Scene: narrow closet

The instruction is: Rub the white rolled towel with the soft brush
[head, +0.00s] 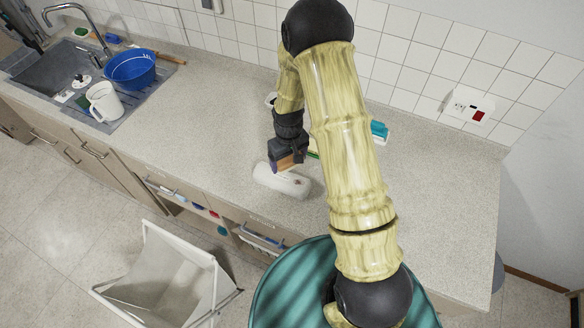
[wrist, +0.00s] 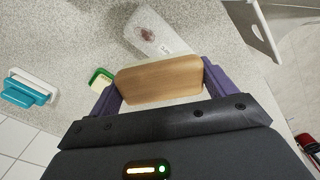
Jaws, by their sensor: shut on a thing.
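The white rolled towel (head: 282,180) lies on the speckled counter near its front edge, with a brownish stain on it. It also shows in the wrist view (wrist: 158,30). My gripper (head: 284,168) is just behind the towel, pointing down. In the wrist view my gripper (wrist: 160,84) has its purple fingers shut on the soft brush (wrist: 158,78), a light wooden block. Its bristles are mostly hidden.
A teal-and-white item (wrist: 28,88) and a green-edged item (wrist: 101,79) lie on the counter behind my gripper. A blue basin (head: 131,68) and white jug (head: 103,101) stand at the sink, left. A white laundry hamper (head: 160,270) stands on the floor. The counter left of the towel is clear.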

